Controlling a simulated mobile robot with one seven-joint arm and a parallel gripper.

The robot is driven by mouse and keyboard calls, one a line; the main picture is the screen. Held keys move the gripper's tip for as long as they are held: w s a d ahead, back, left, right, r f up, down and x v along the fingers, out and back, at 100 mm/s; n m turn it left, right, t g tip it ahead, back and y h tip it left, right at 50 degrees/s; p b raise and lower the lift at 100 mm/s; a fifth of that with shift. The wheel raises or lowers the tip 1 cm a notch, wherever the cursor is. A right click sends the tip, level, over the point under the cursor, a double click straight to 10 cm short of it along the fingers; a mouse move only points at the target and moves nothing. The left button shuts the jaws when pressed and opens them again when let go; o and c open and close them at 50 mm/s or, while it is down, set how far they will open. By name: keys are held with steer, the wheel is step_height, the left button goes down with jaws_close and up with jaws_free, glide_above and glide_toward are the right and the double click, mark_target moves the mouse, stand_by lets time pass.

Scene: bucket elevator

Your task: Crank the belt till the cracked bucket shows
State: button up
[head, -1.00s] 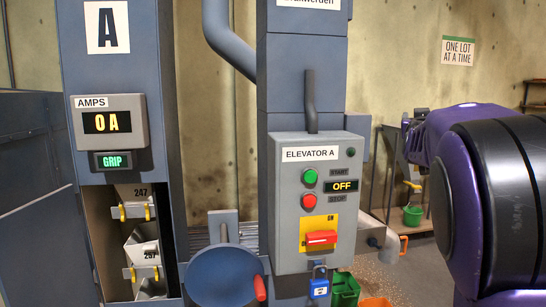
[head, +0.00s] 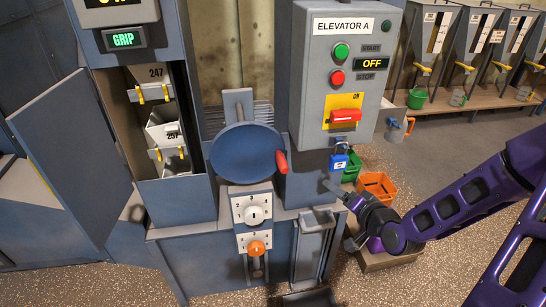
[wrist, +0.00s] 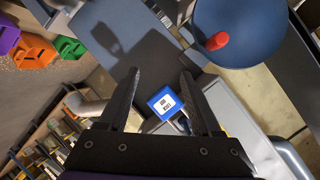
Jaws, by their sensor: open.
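The blue crank wheel (head: 244,150) stands at the front of the elevator, its red handle (head: 282,161) at the right rim. The wheel (wrist: 240,30) and its handle (wrist: 217,41) also show in the wrist view. Through the open hatch, bucket 247 (head: 152,90) hangs above bucket 257 (head: 168,137); I can make out no crack on either. My gripper (head: 332,188) is open and empty, right of and below the handle, apart from it. In the wrist view its fingers (wrist: 159,75) point toward the blue padlock (wrist: 165,103).
The grey panel (head: 349,60) reads OFF, with a red switch and a blue padlock (head: 339,162) under it. A GRIP display (head: 124,39) is lit. Dial plates (head: 253,212) sit below the wheel. Green (head: 352,172) and orange (head: 377,185) crates stand behind my gripper.

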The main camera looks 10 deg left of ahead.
mark_target(282, 161)
steer(key=s+a+r+y, duration=0.3)
steer(key=s+a+r, duration=0.1)
steer(key=a+r, duration=0.1)
steer(key=b+x, duration=0.4)
steer(key=x, duration=1.3)
steer(key=shift+w+a+b, duration=0.1)
steer(key=shift+w+b, duration=0.3)
steer(key=shift+w, duration=0.1)
jaws_close()
stand_by(0.3)
